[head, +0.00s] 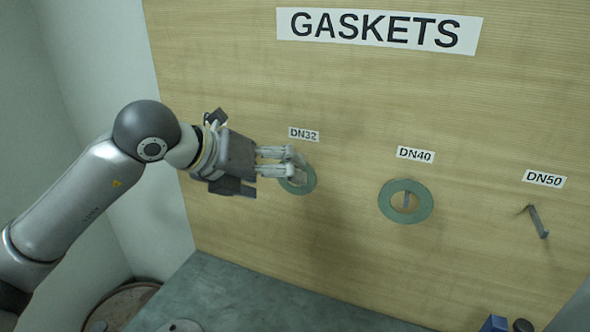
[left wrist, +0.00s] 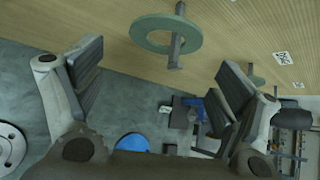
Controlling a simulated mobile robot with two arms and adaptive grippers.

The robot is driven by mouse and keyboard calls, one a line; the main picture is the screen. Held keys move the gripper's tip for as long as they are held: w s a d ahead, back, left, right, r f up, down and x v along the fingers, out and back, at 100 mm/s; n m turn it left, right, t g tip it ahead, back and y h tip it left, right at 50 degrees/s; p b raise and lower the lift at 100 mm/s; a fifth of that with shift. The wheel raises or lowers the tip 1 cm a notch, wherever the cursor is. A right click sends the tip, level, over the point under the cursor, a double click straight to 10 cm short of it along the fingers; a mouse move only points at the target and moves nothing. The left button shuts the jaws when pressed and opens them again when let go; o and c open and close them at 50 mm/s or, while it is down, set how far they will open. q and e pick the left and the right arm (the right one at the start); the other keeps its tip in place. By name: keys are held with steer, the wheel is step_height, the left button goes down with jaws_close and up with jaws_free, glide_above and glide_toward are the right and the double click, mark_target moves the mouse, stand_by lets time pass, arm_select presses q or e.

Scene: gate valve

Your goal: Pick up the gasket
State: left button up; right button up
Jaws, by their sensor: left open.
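A green ring gasket (head: 311,180) hangs below the DN32 label on the wooden board (head: 230,80), partly hidden behind my left gripper (head: 298,164). A larger green gasket (head: 423,209) hangs on a peg (head: 407,199) below the DN40 label. My left gripper is open, with its fingertips in front of the DN32 gasket. In the left wrist view, a gasket (left wrist: 148,24) on a peg (left wrist: 176,48) lies beyond the gap between the spread fingers (left wrist: 160,82); nothing is between them. I cannot tell whether a finger touches the gasket. My right gripper is not in view.
The DN50 hook (head: 538,221) at the right is bare and sticks out. Below the board is a grey-green surface (head: 260,292), with a blue object (head: 494,324) at its lower right. A blue round thing (left wrist: 133,142) and a grey disc (left wrist: 10,147) show below the gripper.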

mark_target(312, 179)
arm_select(q)
steer(key=p+x, duration=0.3)
steer(key=x, duration=0.3)
steer(key=shift+w+d+p, duration=0.2)
steer(key=shift+w+p, duration=0.1)
steer(key=shift+p, duration=0.05)
steer(key=shift+r, duration=0.15)
steer(key=c, duration=0.9)
